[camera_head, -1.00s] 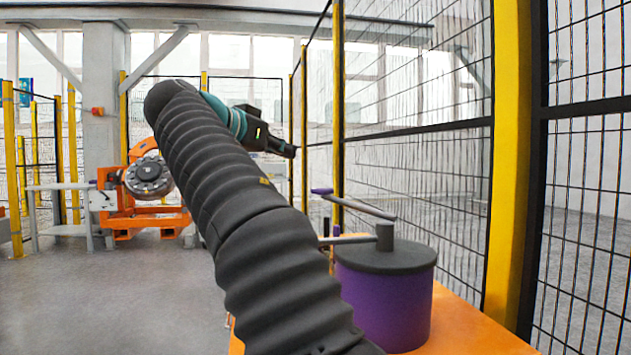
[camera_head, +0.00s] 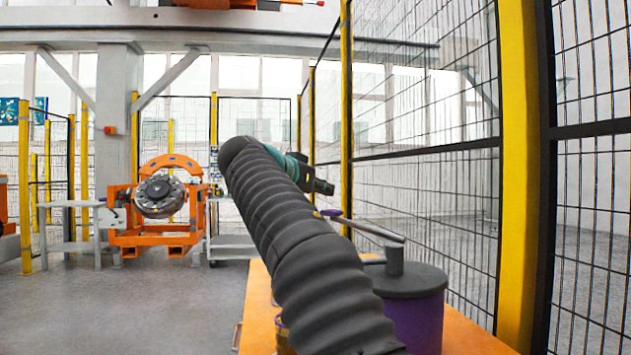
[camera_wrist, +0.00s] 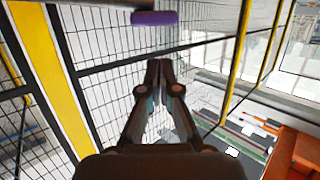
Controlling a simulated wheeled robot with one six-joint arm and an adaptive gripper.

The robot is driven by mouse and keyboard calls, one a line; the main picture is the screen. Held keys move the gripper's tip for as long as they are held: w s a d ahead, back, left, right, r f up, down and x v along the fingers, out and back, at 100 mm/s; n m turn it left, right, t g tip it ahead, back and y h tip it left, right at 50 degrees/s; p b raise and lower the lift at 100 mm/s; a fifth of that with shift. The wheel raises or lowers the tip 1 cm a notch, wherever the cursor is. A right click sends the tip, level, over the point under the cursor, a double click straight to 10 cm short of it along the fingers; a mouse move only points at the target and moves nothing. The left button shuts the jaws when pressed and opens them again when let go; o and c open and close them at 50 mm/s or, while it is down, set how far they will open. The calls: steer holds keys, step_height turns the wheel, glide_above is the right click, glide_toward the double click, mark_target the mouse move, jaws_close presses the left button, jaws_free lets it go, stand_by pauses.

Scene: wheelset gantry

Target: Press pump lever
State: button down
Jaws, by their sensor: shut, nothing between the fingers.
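The pump (camera_head: 418,310) is a purple cylinder with a dark grey lid and post, on an orange surface at the lower right of the head view. Its grey lever (camera_head: 365,227) runs from the post up and left to a purple handle (camera_head: 329,212). My gripper (camera_head: 331,188) is just above the handle in the head view. In the wrist view my gripper (camera_wrist: 158,64) has its fingertips together and empty. The purple handle (camera_wrist: 154,18) shows beyond the fingertips there, apart from them. My arm hides part of the pump.
The orange table (camera_head: 255,310) bears the pump. A mesh fence with a yellow post (camera_head: 516,180) stands close on the right. An orange stand with a wheel (camera_head: 160,197) is at the back left. The grey floor at the left is clear.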

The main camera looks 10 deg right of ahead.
steer(key=shift+f, duration=1.4)
steer(key=shift+n, duration=0.5)
steer(key=f+b, duration=0.1)
steer(key=f, duration=0.1)
steer(key=f+b, duration=0.1)
steer(key=b, duration=0.1)
steer(key=w+a+f+b, duration=0.1)
steer(key=f, duration=0.1)
steer(key=shift+f, duration=0.4)
step_height(320, 180, up, 6)
steer(key=f+p, duration=0.1)
steer(key=p, duration=0.4)
steer(key=w+a+b+v, duration=0.1)
steer(key=v, duration=0.9)
steer(key=shift+b, duration=0.35)
steer(key=shift+f, duration=0.1)
